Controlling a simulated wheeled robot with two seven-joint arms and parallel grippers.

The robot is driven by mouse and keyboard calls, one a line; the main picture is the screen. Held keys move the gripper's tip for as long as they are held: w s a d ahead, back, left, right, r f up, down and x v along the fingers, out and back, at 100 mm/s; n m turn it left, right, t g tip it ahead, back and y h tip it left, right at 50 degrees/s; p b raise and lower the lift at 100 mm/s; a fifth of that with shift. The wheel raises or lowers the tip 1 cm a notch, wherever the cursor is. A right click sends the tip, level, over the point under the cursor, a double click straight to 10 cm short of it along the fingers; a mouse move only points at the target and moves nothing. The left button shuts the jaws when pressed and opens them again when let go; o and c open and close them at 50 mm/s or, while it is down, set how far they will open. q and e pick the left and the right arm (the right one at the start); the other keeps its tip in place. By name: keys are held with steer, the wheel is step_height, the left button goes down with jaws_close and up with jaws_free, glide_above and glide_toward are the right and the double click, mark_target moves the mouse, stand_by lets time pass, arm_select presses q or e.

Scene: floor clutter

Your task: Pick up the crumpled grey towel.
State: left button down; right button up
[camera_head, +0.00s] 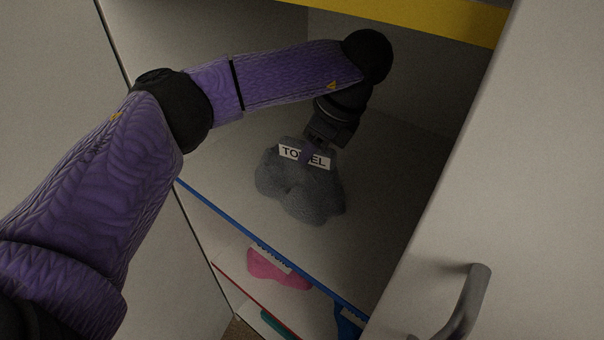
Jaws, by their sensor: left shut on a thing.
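The crumpled grey towel (300,187) is on the blue-edged shelf of an open cabinet, with a white label reading "TOWEL" on its upper part. My left arm comes in from the left and bends down over the towel. My left gripper (308,154) is shut on the towel at the label, and a finger covers part of the lettering. I cannot tell whether the towel still touches the shelf. My right gripper is not in view.
The blue-edged shelf (222,212) has free room around the towel. A pink cloth (275,270) lies on the shelf below. A yellow edge (440,20) crosses above. A door with a grey handle (470,305) stands at the right.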

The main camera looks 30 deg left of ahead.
arm_select(q)
steer(key=shift+r, duration=0.1)
stand_by(0.3)
steer(key=shift+r, duration=0.4)
steer(key=p+v, duration=0.2)
steer(key=v, duration=0.1)
steer(key=shift+a, duration=0.15)
steer(key=w+d, duration=0.1)
steer(key=d, duration=1.6)
steer(key=shift+w+p, duration=0.3)
steer(key=shift+p, duration=0.1)
